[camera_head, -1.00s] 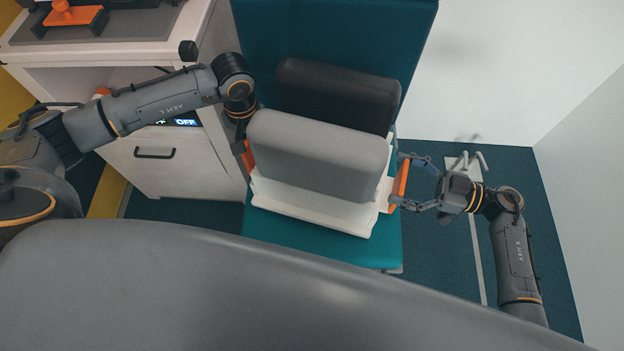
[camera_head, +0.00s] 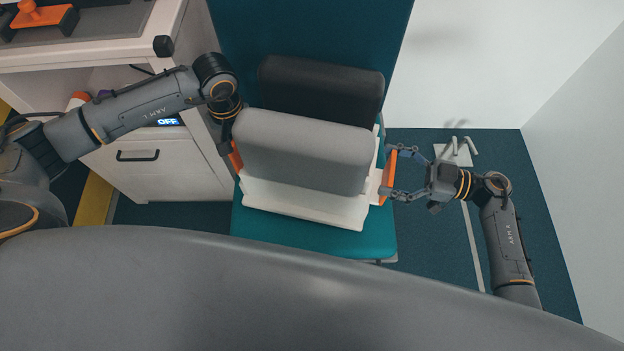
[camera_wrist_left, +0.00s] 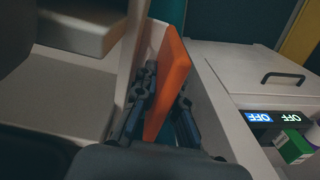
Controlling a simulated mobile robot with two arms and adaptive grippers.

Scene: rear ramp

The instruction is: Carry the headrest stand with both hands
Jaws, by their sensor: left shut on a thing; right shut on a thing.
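The headrest stand (camera_head: 300,204) is a white base with a grey pad (camera_head: 300,152) and a black pad (camera_head: 320,90) on it. It shows over the teal seat; whether it touches the seat I cannot tell. My right gripper (camera_head: 388,174) is shut on the orange handle at the stand's right end. My left gripper (camera_head: 232,150) is at the left end, mostly hidden by my arm in the head view. In the left wrist view its fingers (camera_wrist_left: 160,105) stand on both sides of the orange left handle (camera_wrist_left: 175,80), shut on it.
A teal seat (camera_head: 310,232) with a tall back (camera_head: 310,25) lies under and behind the stand. A white cabinet (camera_head: 150,175) with OFF displays stands at the left. A white wall (camera_head: 575,150) bounds the right. Dark teal floor shows right of the seat.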

